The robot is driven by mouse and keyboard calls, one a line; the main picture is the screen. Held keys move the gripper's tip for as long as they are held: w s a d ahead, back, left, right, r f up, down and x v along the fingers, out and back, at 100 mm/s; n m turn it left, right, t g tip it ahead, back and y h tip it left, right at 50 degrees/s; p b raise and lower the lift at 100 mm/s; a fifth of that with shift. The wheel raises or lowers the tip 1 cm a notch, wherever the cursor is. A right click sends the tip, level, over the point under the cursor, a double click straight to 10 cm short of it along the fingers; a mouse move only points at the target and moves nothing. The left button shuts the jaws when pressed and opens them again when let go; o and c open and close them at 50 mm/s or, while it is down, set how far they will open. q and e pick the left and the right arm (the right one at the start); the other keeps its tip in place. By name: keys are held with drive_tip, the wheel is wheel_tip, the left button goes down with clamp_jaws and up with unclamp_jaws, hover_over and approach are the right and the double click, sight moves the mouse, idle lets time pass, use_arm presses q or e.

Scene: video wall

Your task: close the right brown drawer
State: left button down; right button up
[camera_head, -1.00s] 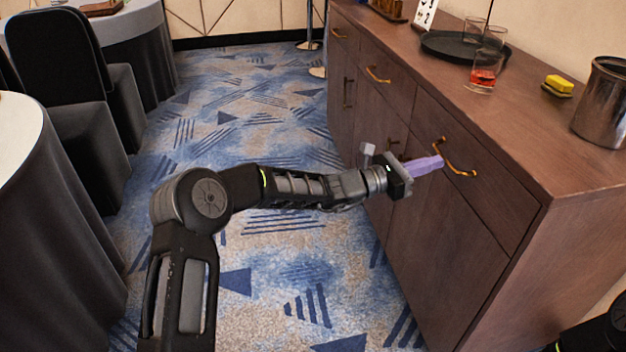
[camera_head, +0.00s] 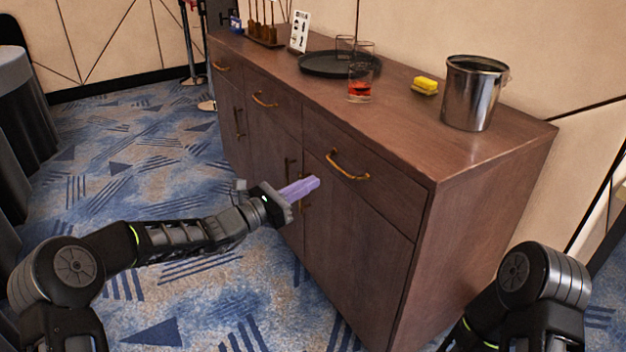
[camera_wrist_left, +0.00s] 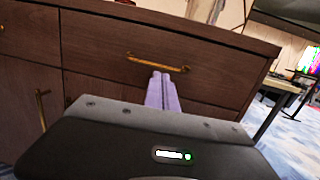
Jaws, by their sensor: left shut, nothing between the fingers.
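The right brown drawer (camera_head: 385,194) is the upper front at the near end of the brown cabinet. Its brass handle (camera_head: 347,166) is in plain view. The drawer front looks about flush with the cabinet, with no clear gap around it. My left gripper (camera_head: 315,183) is shut and empty, its purple fingers pointing at the drawer from the left and a little below the handle. In the left wrist view, the shut fingers (camera_wrist_left: 162,92) point at the drawer front (camera_wrist_left: 110,72), just under the handle (camera_wrist_left: 157,62). Contact cannot be told. My right gripper is out of view.
On the cabinet top (camera_head: 415,130) stand a metal bucket (camera_head: 472,95), a yellow sponge (camera_head: 425,85), a glass with red drink (camera_head: 360,82) and a black tray (camera_head: 325,64). Carpet (camera_head: 120,160) is free to the left. A covered table (camera_head: 12,75) stands at far left.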

use_arm(q)
drive_tip(key=p+v, duration=0.1)
drive_tip(key=v, duration=0.6)
drive_tip(key=shift+a+f, duration=0.2)
drive_tip(key=shift+a, duration=0.1)
drive_tip(key=shift+s, duration=0.1)
